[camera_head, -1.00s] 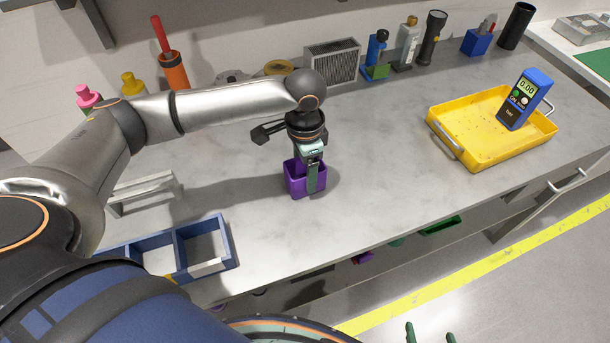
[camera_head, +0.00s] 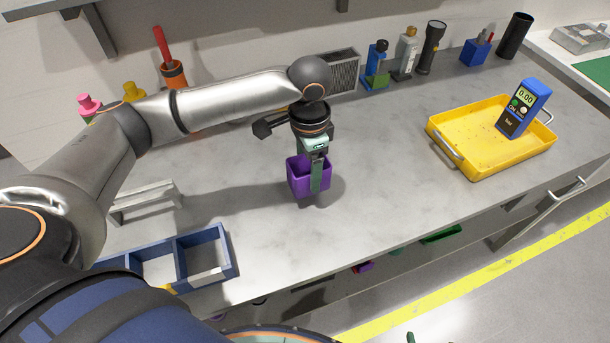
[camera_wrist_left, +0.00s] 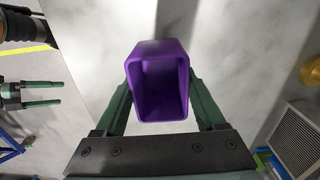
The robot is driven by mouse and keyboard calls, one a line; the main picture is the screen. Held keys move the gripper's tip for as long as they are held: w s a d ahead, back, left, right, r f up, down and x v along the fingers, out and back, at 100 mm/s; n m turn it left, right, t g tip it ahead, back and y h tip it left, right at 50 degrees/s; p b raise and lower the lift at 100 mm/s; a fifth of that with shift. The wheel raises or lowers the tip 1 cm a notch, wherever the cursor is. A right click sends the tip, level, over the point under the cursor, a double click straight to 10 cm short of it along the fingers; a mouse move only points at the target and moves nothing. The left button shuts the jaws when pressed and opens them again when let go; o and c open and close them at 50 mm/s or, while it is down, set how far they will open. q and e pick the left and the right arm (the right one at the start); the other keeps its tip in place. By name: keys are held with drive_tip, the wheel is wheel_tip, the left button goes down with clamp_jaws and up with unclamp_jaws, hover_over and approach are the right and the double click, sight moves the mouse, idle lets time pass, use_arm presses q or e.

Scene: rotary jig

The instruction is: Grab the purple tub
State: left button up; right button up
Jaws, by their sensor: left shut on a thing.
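The purple tub (camera_head: 297,177) is an open-topped box near the middle of the workbench in the head view. My left gripper (camera_head: 318,176) points down and is shut on the tub, with a green finger against its outside. A shadow lies under the tub, and it appears slightly above the bench. In the left wrist view the tub (camera_wrist_left: 160,95) sits between both green fingers, and its inside looks empty. My right gripper (camera_wrist_left: 45,95) shows at the left edge of the left wrist view, its fingers apart and empty.
A yellow tray (camera_head: 470,165) holding a blue meter (camera_head: 524,108) stands to the right. A blue divided bin (camera_head: 228,262) is at the front left, near a grey metal stand (camera_head: 146,203). Bottles, a flashlight (camera_head: 431,48) and a grey vented box (camera_head: 343,70) line the back. The bench between tub and tray is clear.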

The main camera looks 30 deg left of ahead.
use_arm(q)
drive_tip(key=w+d+r, duration=0.2)
drive_tip(key=d+r, duration=0.7)
drive_tip(key=d, duration=0.4)
drive_tip(key=shift+w, duration=0.3)
